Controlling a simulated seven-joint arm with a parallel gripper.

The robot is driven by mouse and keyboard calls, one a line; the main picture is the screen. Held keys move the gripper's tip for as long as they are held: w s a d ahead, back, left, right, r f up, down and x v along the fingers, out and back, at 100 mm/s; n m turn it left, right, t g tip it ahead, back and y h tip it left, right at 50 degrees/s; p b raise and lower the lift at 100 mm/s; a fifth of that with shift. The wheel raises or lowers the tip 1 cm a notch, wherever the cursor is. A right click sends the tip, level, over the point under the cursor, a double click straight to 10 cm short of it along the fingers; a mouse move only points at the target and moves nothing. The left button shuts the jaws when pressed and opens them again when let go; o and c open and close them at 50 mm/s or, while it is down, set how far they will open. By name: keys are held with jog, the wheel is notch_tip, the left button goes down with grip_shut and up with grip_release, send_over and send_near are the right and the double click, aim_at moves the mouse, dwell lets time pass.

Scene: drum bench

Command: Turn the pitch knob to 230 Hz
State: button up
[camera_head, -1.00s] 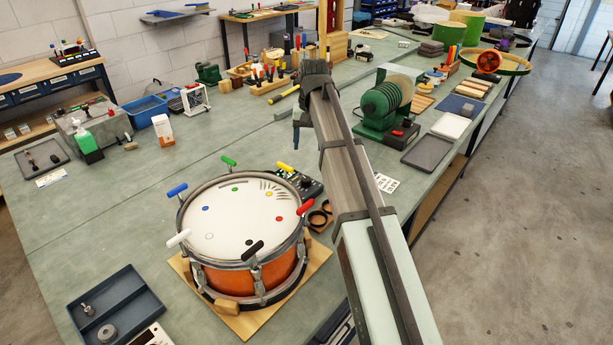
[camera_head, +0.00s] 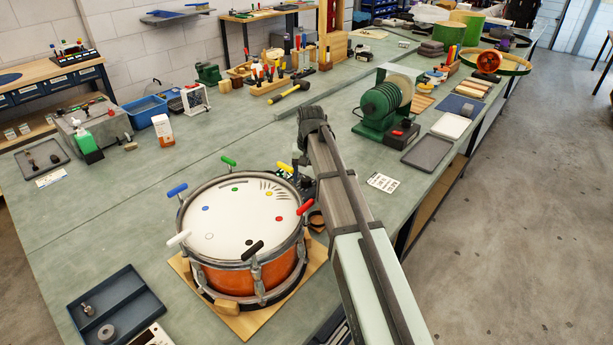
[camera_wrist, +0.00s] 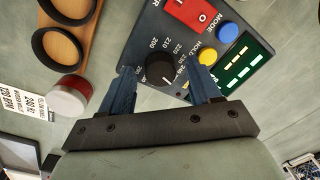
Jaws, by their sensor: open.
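The pitch knob (camera_wrist: 160,68) is a round black dial with a white pointer on a dark control box (camera_wrist: 208,42) in the wrist view. Numbers from 200 to about 240 run around it. The pointer aims toward the upper left; I cannot tell its exact reading. My gripper (camera_wrist: 165,85) is open, with one blue finger on each side of the knob and gaps between. Whether the fingertips reach down to knob height is unclear. In the head view my wrist (camera_head: 308,150) is over the box, which is mostly hidden behind the arm and drum.
The orange drum (camera_head: 245,250) with coloured handles stands left of my arm. On the box are a red switch (camera_wrist: 190,14), a yellow button (camera_wrist: 207,57) and a blue button (camera_wrist: 228,32). Black rings on a wooden holder (camera_wrist: 75,35) and a red-and-white round object (camera_wrist: 68,95) lie nearby.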

jog(key=shift+c, duration=0.4)
jog(key=c, duration=1)
jog(key=shift+o, duration=0.2)
jog(key=n, duration=0.4)
jog(key=shift+n, duration=0.4)
jog(key=shift+a+n, duration=0.1)
jog(key=shift+n, duration=2.4)
jog(key=o, duration=1)
